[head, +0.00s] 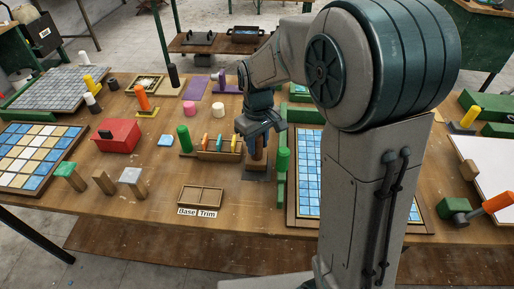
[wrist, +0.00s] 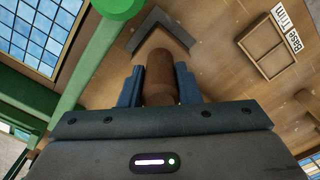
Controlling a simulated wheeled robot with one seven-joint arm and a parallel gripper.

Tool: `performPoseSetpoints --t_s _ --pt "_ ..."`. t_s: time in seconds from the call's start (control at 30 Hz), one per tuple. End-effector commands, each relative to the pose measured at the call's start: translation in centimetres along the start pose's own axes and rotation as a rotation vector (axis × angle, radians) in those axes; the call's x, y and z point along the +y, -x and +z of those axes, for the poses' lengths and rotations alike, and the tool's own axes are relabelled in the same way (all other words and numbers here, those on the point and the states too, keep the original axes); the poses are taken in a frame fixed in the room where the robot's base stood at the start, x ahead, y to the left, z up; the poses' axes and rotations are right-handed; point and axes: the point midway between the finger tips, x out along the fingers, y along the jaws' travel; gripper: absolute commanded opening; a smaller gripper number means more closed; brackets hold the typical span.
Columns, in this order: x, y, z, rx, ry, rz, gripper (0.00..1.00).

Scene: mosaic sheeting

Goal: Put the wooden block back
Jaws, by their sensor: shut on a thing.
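My gripper (head: 258,138) is over the middle of the table, right of a small wooden rack. Its two blue fingers are shut on a brown wooden block (head: 258,158), which points down below them. In the wrist view the block (wrist: 160,72) sits between the fingers (wrist: 160,88), and its end looks rounded. I cannot tell whether the block touches the pad. The fingers hide the block's upper part.
The rack (head: 222,156) with coloured pieces stands just left of the gripper. A green post (head: 283,160) is close on the right, beside a blue tile panel (head: 308,180). A two-part tray (head: 201,195) labelled Base and Trim lies in front. A red box (head: 118,135) is further left.

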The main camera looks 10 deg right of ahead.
Motion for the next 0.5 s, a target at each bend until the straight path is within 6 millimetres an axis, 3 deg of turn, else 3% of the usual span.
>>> performPoseSetpoints --t_s 0.17,0.5 --pt "0.0 -2.1 0.0 -0.001 0.001 -0.001 0.12" --pt "0.0 -2.5 0.0 0.001 0.0 0.0 0.12"
